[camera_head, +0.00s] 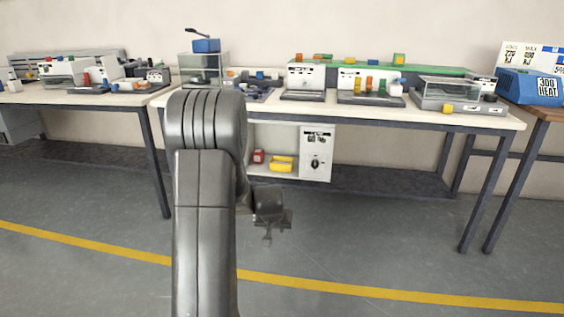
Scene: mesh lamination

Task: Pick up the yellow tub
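A yellow tub-like object (283,163) sits in the open part of a low white unit under the middle workbench. It is small in the view, and I cannot make out its inside. My gripper (272,228) hangs over the floor, in front of the bench and below the yellow object in the picture. It is well apart from the object and touches nothing that I can see. The gripper is dark and small here, so I cannot tell whether its fingers are open or shut.
A red item (258,156) sits just left of the yellow object. The white unit (317,152) has a dial front on its right. The workbench top (440,117) with equipment overhangs them, on dark legs (484,190). The grey floor (390,245) ahead is clear, with a yellow line.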

